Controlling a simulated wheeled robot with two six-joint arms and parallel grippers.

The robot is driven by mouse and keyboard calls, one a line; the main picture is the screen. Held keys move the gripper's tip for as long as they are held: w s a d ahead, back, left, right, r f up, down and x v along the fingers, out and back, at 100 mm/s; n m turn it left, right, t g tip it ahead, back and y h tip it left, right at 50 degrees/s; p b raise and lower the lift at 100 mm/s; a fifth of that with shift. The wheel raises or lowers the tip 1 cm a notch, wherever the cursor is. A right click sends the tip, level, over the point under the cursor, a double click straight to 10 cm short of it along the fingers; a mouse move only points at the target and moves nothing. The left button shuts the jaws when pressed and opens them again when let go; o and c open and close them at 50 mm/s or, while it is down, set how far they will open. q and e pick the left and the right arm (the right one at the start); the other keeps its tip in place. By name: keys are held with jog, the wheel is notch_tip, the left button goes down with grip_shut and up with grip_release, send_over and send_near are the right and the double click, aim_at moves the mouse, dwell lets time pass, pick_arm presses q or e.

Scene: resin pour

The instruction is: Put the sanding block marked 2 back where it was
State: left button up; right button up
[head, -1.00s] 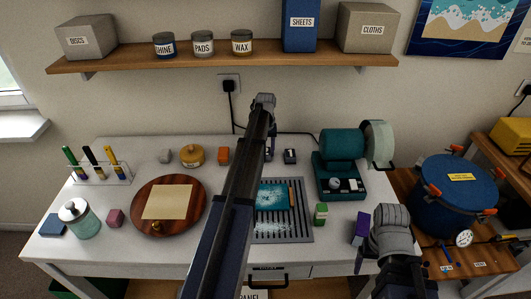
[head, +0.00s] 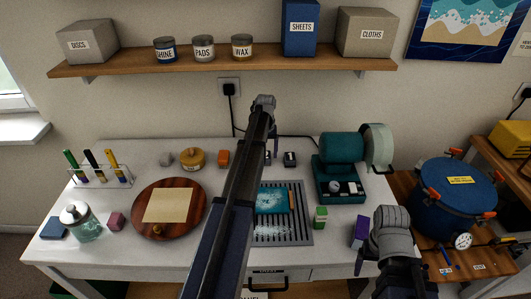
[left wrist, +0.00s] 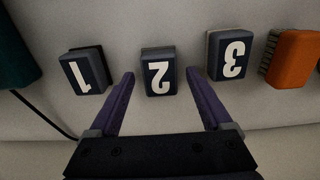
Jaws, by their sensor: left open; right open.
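The sanding block marked 2 (left wrist: 158,75) is dark blue with a white number and a grey back. It sits on the pale table between block 1 (left wrist: 84,72) and block 3 (left wrist: 228,57). My left gripper (left wrist: 159,82) is open and empty, with one purple finger on each side of block 2 and a gap to each. In the head view my left arm hides much of the row; block 1 (head: 290,159) shows right of it. My right gripper (head: 361,245) is by the table's front right, partly hidden by its own arm, and seems empty.
An orange brush (left wrist: 292,58) stands beside block 3. A teal grinder (head: 340,148) is right of the row. A slotted grate with a teal panel (head: 271,198) lies in front. A round wooden board (head: 140,222) and a jar (head: 80,222) stand at left.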

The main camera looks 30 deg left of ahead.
pick_arm(q)
notch_tip(320, 180, up, 7)
jog(key=p, duration=0.6)
jog(key=shift+f, duration=0.1)
